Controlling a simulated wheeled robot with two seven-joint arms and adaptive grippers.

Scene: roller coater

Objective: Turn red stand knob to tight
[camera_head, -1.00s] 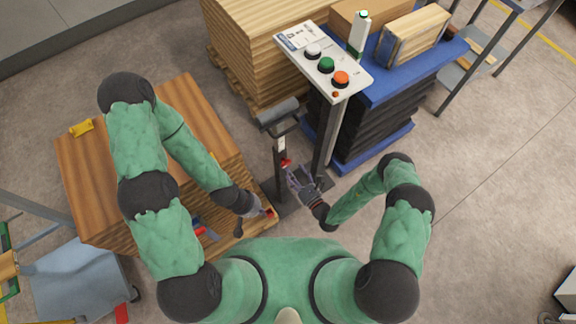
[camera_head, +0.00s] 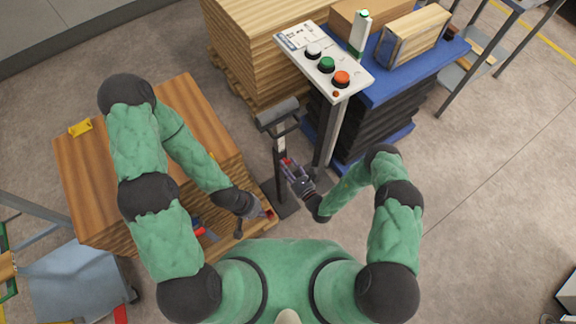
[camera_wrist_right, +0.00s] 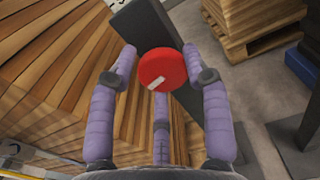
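The red stand knob (camera_wrist_right: 164,66) is a round red disc with a white mark on its face, in the right wrist view. It sits on the dark upright post of the stand (camera_wrist_right: 150,28). In the head view the knob (camera_head: 286,161) is a small red spot low on the post. My right gripper (camera_wrist_right: 158,62) is open, its purple fingers on either side of the knob and one below; I cannot tell whether they touch it. It also shows in the head view (camera_head: 290,172). My left gripper (camera_head: 262,212) is by the wood stack's corner; its fingers are unclear.
A stack of wooden boards (camera_head: 187,110) stands left of the post. A control panel (camera_head: 325,62) with white, green and orange buttons stands behind right. A blue-topped stack (camera_head: 385,85) is beyond it. Open floor (camera_head: 490,200) lies to the right.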

